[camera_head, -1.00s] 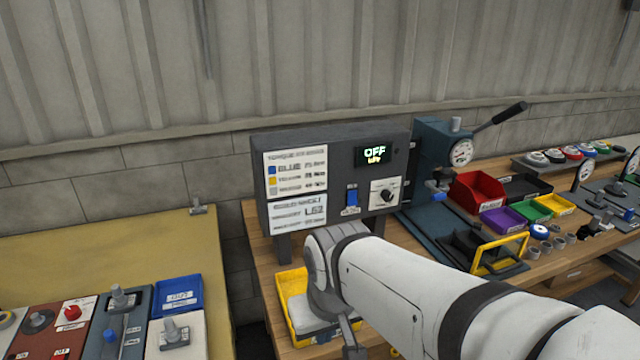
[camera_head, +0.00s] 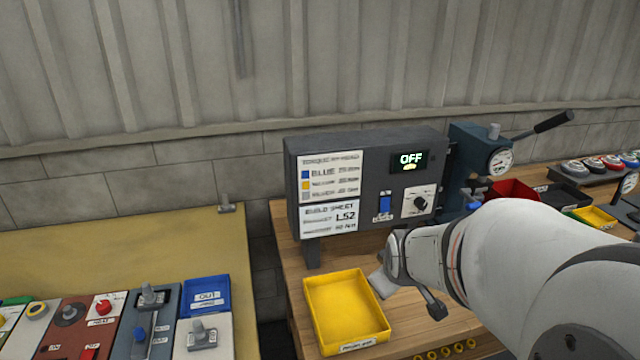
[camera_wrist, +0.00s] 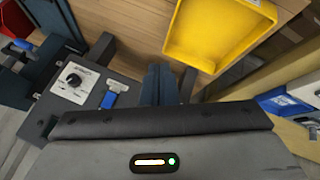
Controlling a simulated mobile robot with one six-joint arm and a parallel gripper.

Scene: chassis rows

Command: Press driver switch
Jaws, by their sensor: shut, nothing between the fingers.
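The driver controller is a dark box (camera_head: 375,147) on the wooden bench, with a lit display (camera_head: 411,160) reading OFF. Its blue rocker switch (camera_head: 385,204) sits low on the front, left of a black dial (camera_head: 420,203). In the wrist view the blue switch (camera_wrist: 112,98) and the dial (camera_wrist: 74,80) show left of my fingers. My gripper (camera_wrist: 160,82) is shut and empty, with its dark fingers side by side. It appears apart from the switch. In the head view, my arm hides most of the gripper, low in front of the box.
An empty yellow tray (camera_head: 347,309) stands on the bench below the box; it also shows in the wrist view (camera_wrist: 215,32). A press with a gauge (camera_head: 478,150) stands close to the box's right. A yellow-topped table (camera_head: 120,255) with several control panels is at left.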

